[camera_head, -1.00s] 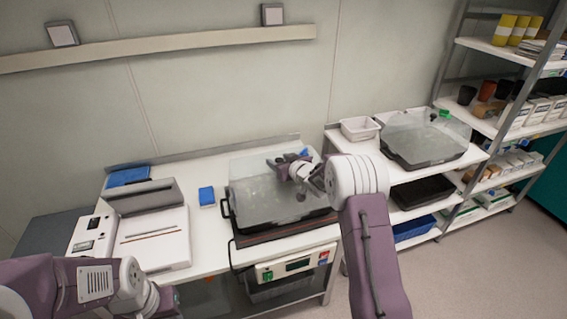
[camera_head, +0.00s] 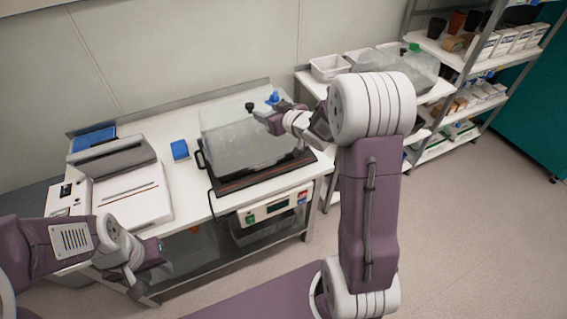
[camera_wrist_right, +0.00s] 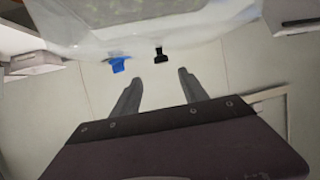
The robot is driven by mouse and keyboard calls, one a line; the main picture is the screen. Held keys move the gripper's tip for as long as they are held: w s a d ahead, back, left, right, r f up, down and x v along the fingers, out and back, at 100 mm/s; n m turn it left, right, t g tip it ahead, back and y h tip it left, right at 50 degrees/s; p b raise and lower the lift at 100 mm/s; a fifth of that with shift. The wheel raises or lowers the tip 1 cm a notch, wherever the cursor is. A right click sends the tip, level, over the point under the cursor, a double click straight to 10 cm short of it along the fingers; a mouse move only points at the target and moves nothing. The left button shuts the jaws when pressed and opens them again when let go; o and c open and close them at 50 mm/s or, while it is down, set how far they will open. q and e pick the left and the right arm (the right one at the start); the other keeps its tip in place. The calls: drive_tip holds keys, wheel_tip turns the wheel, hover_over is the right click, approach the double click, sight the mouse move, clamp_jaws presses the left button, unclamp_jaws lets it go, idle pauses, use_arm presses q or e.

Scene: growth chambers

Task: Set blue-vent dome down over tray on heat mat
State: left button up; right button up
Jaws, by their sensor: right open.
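The clear blue-vent dome (camera_head: 240,143) sits over the tray on the dark heat mat (camera_head: 262,178); the tray is seen only through the dome. Its blue vent (camera_head: 273,97) and black knob (camera_head: 250,106) show on top. In the right wrist view the knob (camera_wrist_right: 158,56) and vent (camera_wrist_right: 118,64) lie just past the fingertips. My right gripper (camera_wrist_right: 158,78) is open and empty, apart from the knob. My left gripper (camera_head: 143,277) hangs low at the front left, away from the dome; its jaw opening is unclear.
A blue block (camera_head: 180,150) and a white machine (camera_head: 130,195) stand left of the mat. A controller (camera_head: 272,207) is at the bench front. A green-vent dome (camera_head: 425,70) and white basket (camera_head: 329,68) stand on the right-hand bench. Floor at right is clear.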

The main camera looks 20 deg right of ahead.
drive_tip(key=s+a+f+m+g+h, duration=0.1)
drive_tip(key=s+f+g, duration=0.3)
drive_tip(key=s, duration=0.5)
drive_tip(key=s+a+f+g, duration=0.2)
drive_tip(key=s+f+g, duration=0.1)
drive_tip(key=s, duration=0.7)
drive_tip(key=s+a+f+m+g+h, duration=0.1)
drive_tip(key=s+f+g, duration=0.3)
drive_tip(key=s, duration=0.6)
drive_tip(key=shift+s+a+f+m+g+h, duration=0.2)
drive_tip(key=shift+a+f+m+g+h, duration=0.2)
drive_tip(key=shift+g, duration=0.2)
wheel_tip(320, 180, up, 2)
drive_tip(key=shift+r+p, duration=0.15)
drive_tip(key=shift+p, duration=0.95)
